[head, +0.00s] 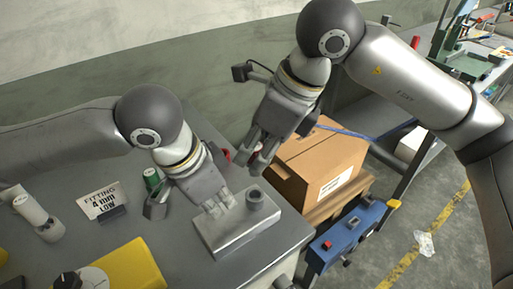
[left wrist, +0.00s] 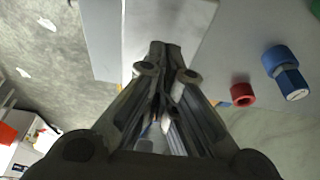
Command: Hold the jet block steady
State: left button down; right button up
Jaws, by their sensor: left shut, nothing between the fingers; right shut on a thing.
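The jet block is a grey metal block (head: 240,236) with a short round stub (head: 256,199) on top. It lies near the bench's right edge in the head view. My left gripper (head: 216,207) is shut and empty, its fingertips at the block's upper left face. In the left wrist view the shut fingertips (left wrist: 159,47) are against or just over a pale grey surface (left wrist: 190,22), seemingly the block. My right gripper (head: 254,165) is shut above the bench's far edge, behind the block. It grips a small thing, mostly hidden, with a little red showing.
A green can (head: 151,179), a sign (head: 102,203) and a yellow box (head: 128,268) stand left on the bench. A cardboard box (head: 315,165) and a blue control box (head: 348,238) are beyond its right edge. The left wrist view shows a blue fitting (left wrist: 284,72) and red ring (left wrist: 242,94).

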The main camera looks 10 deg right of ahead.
aim_at(226, 221)
pick_arm(q)
notch_tip(226, 221, down, 3)
jog(key=shift+f, duration=0.1)
jog(key=shift+s+f, duration=0.1)
jog(key=shift+f, duration=0.1)
dwell(0.4)
